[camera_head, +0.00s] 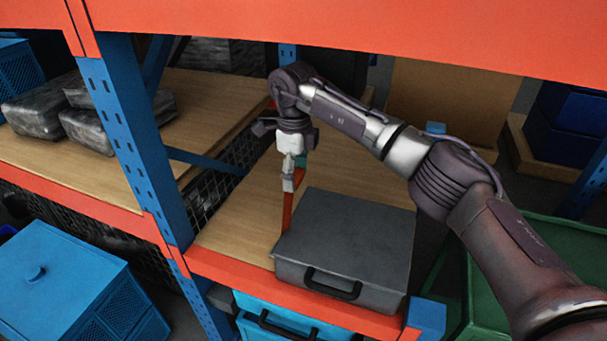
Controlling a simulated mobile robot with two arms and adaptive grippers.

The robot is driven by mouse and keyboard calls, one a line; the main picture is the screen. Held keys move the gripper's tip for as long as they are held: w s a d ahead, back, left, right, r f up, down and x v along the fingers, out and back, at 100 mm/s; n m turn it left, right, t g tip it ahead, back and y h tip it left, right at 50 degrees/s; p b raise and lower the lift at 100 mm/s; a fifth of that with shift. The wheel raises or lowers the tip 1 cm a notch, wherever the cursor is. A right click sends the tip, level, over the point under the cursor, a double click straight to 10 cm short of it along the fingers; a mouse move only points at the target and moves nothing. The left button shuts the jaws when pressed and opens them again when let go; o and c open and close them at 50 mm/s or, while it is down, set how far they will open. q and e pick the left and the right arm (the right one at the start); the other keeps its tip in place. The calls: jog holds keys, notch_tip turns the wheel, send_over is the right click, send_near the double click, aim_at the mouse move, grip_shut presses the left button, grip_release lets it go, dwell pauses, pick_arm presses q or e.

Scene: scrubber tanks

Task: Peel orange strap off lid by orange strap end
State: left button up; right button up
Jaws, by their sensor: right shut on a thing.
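A dark grey case with a flat lid (345,235) and a black front handle sits on the wooden shelf near its front edge. My right gripper (288,184) points down above the lid's left side and is shut on the orange strap (287,213) at its upper end. The strap runs nearly upright from the fingertips to the left edge of the lid, standing clear of the lid top. Whether its lower end is still attached cannot be made out. No strap shows across the visible lid top. My left gripper is not in view.
An orange beam (400,45) crosses above, and a blue post (130,140) stands left. Wrapped grey packages (85,120) lie on the left shelf. A blue crate (75,280) is at lower left, a green bin (565,250) at right. Bare shelf lies behind the case.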

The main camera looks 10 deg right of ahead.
jog(key=shift+w+a, duration=0.1)
jog(key=shift+a, duration=0.05)
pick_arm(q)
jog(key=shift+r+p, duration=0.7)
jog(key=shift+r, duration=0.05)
pick_arm(e)
jog(key=w+a, duration=0.3)
jog(key=a, duration=0.3)
jog(key=shift+w, duration=0.3)
